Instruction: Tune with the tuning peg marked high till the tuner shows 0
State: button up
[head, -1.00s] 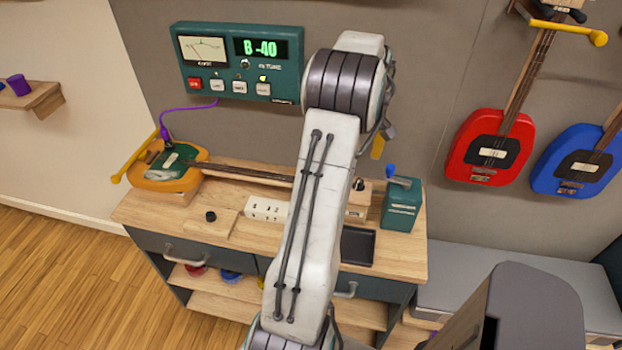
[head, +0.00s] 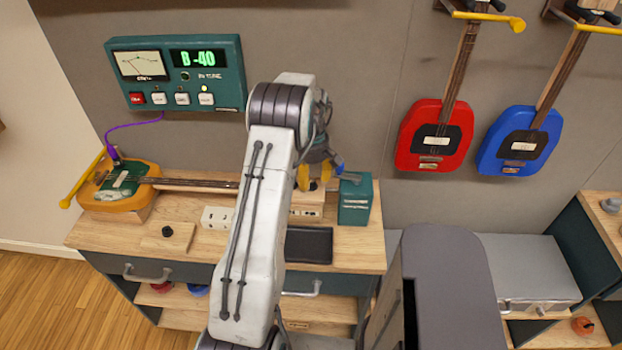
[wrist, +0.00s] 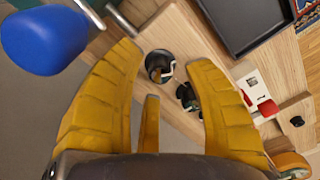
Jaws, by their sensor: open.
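The tuner (head: 176,75) on the wall reads "B -40" in green. The orange and green guitar (head: 118,188) lies on the workbench, its neck (head: 200,183) running right behind my arm. My gripper (head: 314,176) is open above the bench's back right, beside the teal box. In the wrist view, two dark round tuning pegs show beyond and between my open yellow fingers: one with a pale mark (wrist: 160,65), and another (wrist: 187,96) nearer the right finger. Neither peg is held. I cannot read which one is marked high. My arm hides the head end of the guitar in the head view.
The teal box (head: 355,205) stands just right of my gripper; its blue knob (wrist: 45,42) is close to the left finger. A black tray (head: 308,245) and a wooden block with a black knob (head: 167,231) lie on the bench. Red (head: 433,135) and blue (head: 520,140) guitars hang right.

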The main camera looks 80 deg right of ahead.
jog(key=shift+f, duration=0.7)
jog(key=shift+c, duration=0.2)
grip_shut()
